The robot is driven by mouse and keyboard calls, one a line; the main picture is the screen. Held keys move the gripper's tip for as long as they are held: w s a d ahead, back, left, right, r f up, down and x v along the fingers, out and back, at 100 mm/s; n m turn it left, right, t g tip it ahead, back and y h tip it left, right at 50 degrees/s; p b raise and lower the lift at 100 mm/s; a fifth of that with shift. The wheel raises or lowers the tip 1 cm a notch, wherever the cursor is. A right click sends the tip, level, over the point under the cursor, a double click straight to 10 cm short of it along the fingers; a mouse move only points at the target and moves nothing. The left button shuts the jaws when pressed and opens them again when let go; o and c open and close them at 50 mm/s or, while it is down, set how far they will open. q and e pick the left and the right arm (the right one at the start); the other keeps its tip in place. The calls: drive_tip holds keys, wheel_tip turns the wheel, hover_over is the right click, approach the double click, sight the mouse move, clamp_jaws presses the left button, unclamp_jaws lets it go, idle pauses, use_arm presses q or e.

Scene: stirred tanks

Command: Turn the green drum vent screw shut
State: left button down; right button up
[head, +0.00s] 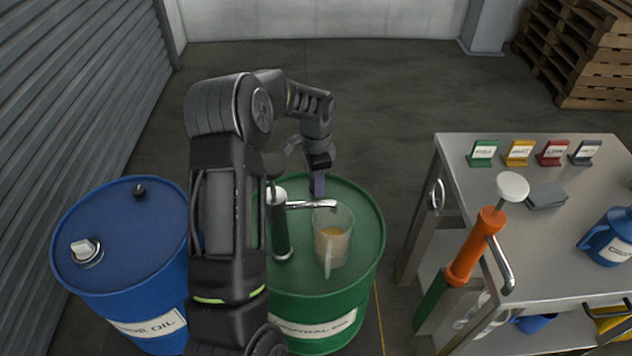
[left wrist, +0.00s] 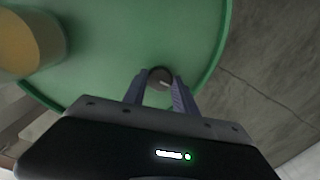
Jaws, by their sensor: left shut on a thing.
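The green drum (head: 358,205) stands in the middle of the head view, labelled neutral oil; its lid (left wrist: 130,35) fills much of the left wrist view. My left gripper (head: 318,187) reaches down to the far side of that lid. In the left wrist view its fingers (left wrist: 160,92) are shut on the small dark round vent screw (left wrist: 161,75) near the lid's edge. In the head view the gripper hides the screw. How far the screw is turned cannot be told. My right gripper is not in view.
A hand pump (head: 280,225) with a silver spout and a clear jug (head: 333,240) of amber liquid stand on the green drum. A blue drum (head: 115,215) is at left. A metal cart (head: 450,160) with an orange pump (head: 475,248) and blue can (head: 610,240) is at right.

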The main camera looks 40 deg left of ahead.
use_arm(q)
drive_tip(key=c, duration=1)
unclamp_jaws()
wheel_tip(320, 180, up, 8)
drive_tip(key=shift+f, duration=0.1)
